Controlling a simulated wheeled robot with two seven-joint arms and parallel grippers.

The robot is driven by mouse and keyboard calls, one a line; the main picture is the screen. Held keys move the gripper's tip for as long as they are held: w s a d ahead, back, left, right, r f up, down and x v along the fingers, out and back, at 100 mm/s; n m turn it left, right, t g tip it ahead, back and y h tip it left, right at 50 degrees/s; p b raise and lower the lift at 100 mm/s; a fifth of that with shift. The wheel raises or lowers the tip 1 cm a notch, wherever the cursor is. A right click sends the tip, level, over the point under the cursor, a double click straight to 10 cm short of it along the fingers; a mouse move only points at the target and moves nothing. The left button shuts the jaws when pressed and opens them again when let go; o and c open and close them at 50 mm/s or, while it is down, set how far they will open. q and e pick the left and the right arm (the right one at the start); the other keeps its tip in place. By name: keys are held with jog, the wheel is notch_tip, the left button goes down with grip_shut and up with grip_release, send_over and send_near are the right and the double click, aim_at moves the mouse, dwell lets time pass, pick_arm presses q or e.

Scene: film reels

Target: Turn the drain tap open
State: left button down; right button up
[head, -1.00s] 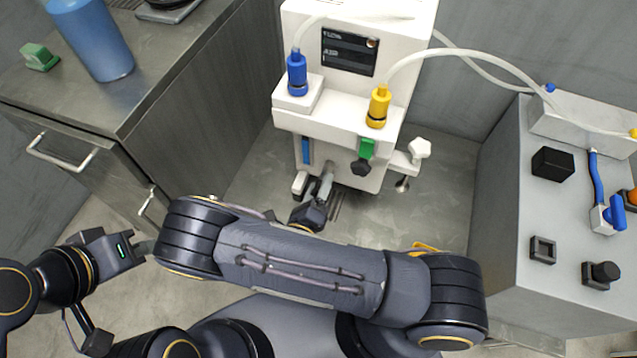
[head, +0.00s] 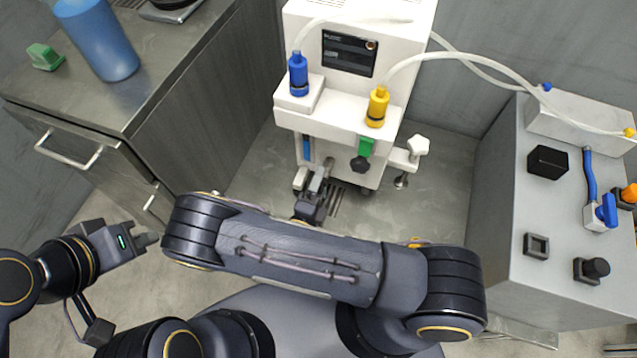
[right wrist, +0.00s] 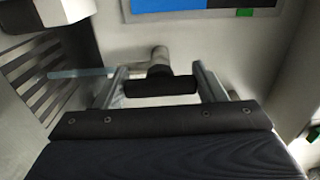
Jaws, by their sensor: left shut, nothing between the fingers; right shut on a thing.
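The drain tap (right wrist: 161,84) shows in the right wrist view as a pale stem with a black crossbar handle, low on the white machine (head: 340,120) under a blue panel. My right gripper (right wrist: 159,85) has one finger at each end of the crossbar and is shut on it. In the head view my right gripper (head: 318,180) is at the foot of the machine, and I cannot make out the tap there. My left gripper (head: 150,238) is shut and empty, out at the left, away from the machine.
A steel cabinet (head: 150,95) stands left with a blue bottle (head: 97,40) on it. A grey bench (head: 510,250) with small fittings stands right. A green lever with a black knob (head: 360,163) hangs right of my right gripper. A slotted grate (right wrist: 45,75) lies below.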

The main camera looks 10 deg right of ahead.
dwell(0.3)
jog(key=o, duration=1)
